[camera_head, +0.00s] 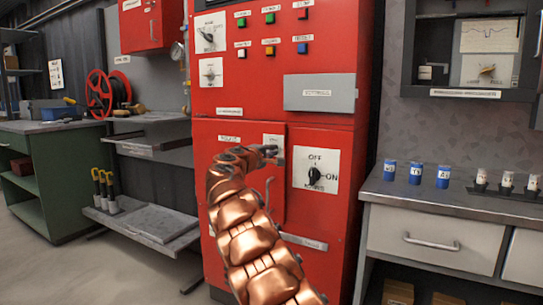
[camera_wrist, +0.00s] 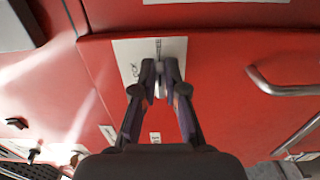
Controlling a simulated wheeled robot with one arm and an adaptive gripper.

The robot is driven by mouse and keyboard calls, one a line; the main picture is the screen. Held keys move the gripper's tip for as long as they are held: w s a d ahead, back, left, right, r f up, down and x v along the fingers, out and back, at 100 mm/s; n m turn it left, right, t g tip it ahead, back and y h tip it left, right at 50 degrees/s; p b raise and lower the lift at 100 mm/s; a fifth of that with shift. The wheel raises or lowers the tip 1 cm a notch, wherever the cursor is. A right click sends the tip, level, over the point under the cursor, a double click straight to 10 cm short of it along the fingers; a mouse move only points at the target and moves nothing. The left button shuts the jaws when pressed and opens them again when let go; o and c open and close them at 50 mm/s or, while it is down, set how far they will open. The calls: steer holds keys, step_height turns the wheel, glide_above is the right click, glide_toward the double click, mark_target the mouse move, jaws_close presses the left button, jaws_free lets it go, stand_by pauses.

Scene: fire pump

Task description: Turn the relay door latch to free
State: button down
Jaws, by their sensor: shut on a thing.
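The relay door (camera_head: 238,185) is a red panel on the lower left of the red cabinet, and it looks closed. The latch's white plate (camera_head: 274,139) is at the door's upper right corner; its lettering is too small to read surely. In the wrist view the plate (camera_wrist: 126,62) lies flat on the red door, with the small pale latch (camera_wrist: 161,80) standing out from it. My gripper (camera_wrist: 161,75) is shut on the latch, a dark finger on each side. In the head view my gripper (camera_head: 270,153) is in front of the plate and hides the latch.
A curved metal door handle (camera_head: 268,192) is just below my gripper; it also shows in the wrist view (camera_wrist: 285,86). A black OFF/ON rotary switch (camera_head: 314,176) is close on the right. A grey drawer (camera_head: 320,93) is above. The side counter (camera_head: 450,198) holds blue cans.

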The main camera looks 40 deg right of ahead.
stand_by(0.4)
steer(key=c, duration=1.2)
jaws_free()
steer(key=shift+a, duration=0.15)
steer(key=shift+v, duration=5.85)
